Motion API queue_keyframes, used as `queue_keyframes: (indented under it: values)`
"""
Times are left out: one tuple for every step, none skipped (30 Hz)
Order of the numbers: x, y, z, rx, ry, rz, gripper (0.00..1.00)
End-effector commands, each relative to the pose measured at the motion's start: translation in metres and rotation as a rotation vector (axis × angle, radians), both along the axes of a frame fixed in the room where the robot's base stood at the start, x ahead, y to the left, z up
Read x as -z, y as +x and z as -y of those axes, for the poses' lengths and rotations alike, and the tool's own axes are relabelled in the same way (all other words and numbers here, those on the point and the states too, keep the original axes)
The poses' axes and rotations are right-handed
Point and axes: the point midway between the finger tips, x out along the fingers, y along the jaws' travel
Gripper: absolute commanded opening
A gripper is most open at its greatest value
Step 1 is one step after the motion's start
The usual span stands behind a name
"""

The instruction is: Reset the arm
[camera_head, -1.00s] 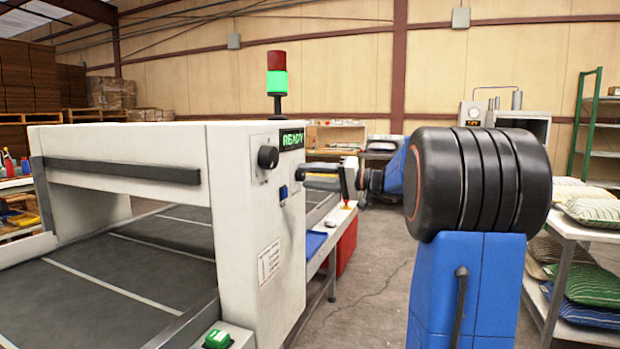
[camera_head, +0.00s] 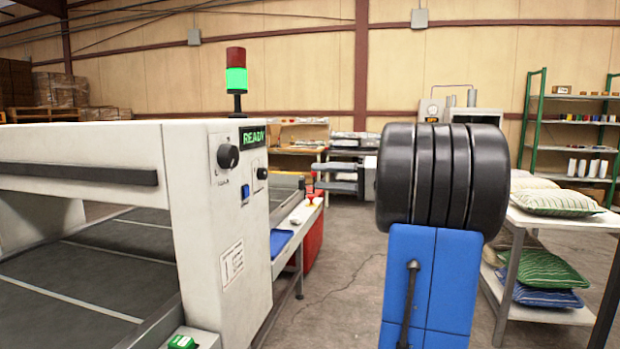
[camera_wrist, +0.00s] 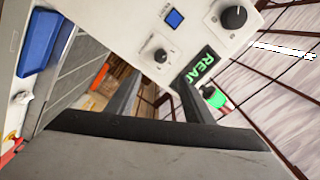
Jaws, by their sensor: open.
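My gripper (camera_head: 322,177) shows in the head view to the right of the white machine (camera_head: 205,190), with its two fingers apart and pointing left. It holds nothing. In the wrist view my gripper (camera_wrist: 158,88) has its two dark fingers spread, with no object between them. The machine's control panel (camera_wrist: 205,38) fills the top of that view, beyond the fingertips. I cannot tell the exact gap to it. My arm's blue link and black joint stand at centre right in the head view and hide part of the forearm.
The machine's sign reads READY (camera_head: 253,137) and its lamp (camera_head: 236,80) is lit green. A white table (camera_head: 560,218) with pillows (camera_head: 556,201) stands at the right, with a green-framed shelf (camera_head: 575,120) behind. Concrete floor (camera_head: 345,260) lies open between machine and arm.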

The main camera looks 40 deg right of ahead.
Motion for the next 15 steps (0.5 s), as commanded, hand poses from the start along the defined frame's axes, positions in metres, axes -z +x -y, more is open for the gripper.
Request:
queue_keyframes:
  values:
    - [0.0002,-0.0036,0.0032,0.001,0.000,0.000,0.47]
    - [0.0001,-0.0052,0.0045,0.001,0.000,0.000,0.47]
    - [0.0001,-0.0072,0.0060,0.001,0.000,0.000,0.47]
    - [0.0001,-0.0084,0.0070,0.001,0.000,0.000,0.47]
    - [0.0002,-0.0093,0.0076,0.001,0.000,0.000,0.47]
    - [0.0001,-0.0102,0.0080,0.001,-0.001,-0.001,0.47]
    - [0.0001,-0.0106,0.0083,0.001,-0.001,-0.001,0.47]
    - [0.0001,-0.0109,0.0085,0.000,0.000,0.000,0.47]
    - [0.0000,-0.0110,0.0085,0.000,0.000,0.000,0.47]
    - [0.0001,-0.0111,0.0084,0.000,0.000,0.000,0.47]
    - [0.0001,-0.0111,0.0084,0.000,0.000,0.000,0.47]
    - [0.0001,-0.0110,0.0083,0.000,0.000,0.000,0.47]
    - [0.0000,-0.0109,0.0084,0.000,0.000,0.000,0.47]
    - [0.0000,-0.0109,0.0084,0.000,0.000,0.000,0.47]
    - [0.0000,-0.0109,0.0084,0.000,0.000,0.000,0.47]
